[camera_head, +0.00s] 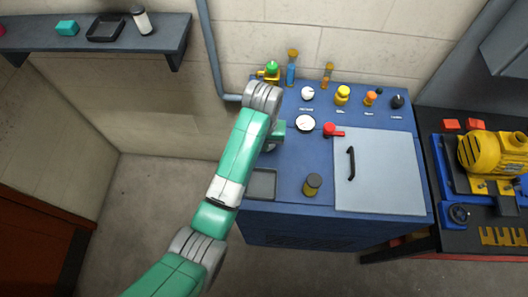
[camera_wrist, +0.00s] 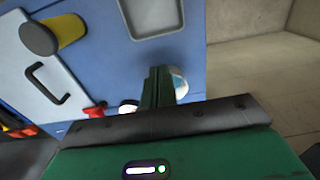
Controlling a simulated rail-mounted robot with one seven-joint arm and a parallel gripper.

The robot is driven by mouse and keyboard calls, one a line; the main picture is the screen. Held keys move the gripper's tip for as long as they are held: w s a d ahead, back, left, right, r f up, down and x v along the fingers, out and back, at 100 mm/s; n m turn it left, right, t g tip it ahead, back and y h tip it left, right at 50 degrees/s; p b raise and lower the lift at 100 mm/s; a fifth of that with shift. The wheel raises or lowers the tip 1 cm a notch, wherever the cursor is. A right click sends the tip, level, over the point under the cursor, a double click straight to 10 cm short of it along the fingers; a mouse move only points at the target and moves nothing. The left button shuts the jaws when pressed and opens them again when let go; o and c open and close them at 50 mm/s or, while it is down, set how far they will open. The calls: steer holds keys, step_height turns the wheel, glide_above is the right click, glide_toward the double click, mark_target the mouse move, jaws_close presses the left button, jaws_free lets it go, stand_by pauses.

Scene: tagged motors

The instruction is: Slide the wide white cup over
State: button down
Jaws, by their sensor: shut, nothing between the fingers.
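My gripper (camera_head: 278,131) is at the left part of the blue bench top, mostly hidden by my own wrist in the head view. In the wrist view my gripper (camera_wrist: 158,72) shows its dark green fingers together, with nothing held. A round, pale, shiny thing (camera_wrist: 180,84) stands right beside the fingers and is partly hidden by them. It may be the wide white cup, but I cannot tell for sure. I cannot tell whether the fingers touch it.
A white round dial (camera_head: 305,123), a red valve handle (camera_head: 333,130) and a yellow-black knob (camera_head: 312,184) are on the blue bench (camera_head: 290,215). A grey lid (camera_head: 385,185) with a black handle is right. A recessed tray (camera_head: 262,184) is front left. Knobs and bottles line the back.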

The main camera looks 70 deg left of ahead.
step_height(320, 180, down, 10)
steer(key=shift+s+b, duration=0.15)
steer(key=shift+b, duration=0.2)
steer(key=w+a, duration=0.1)
steer(key=a, duration=0.2)
steer(key=shift+w+b, duration=0.3)
steer(key=shift+w, duration=0.05)
steer(key=shift+w+a, duration=0.15)
steer(key=shift+a, duration=0.1)
steer(key=shift+f, duration=0.1)
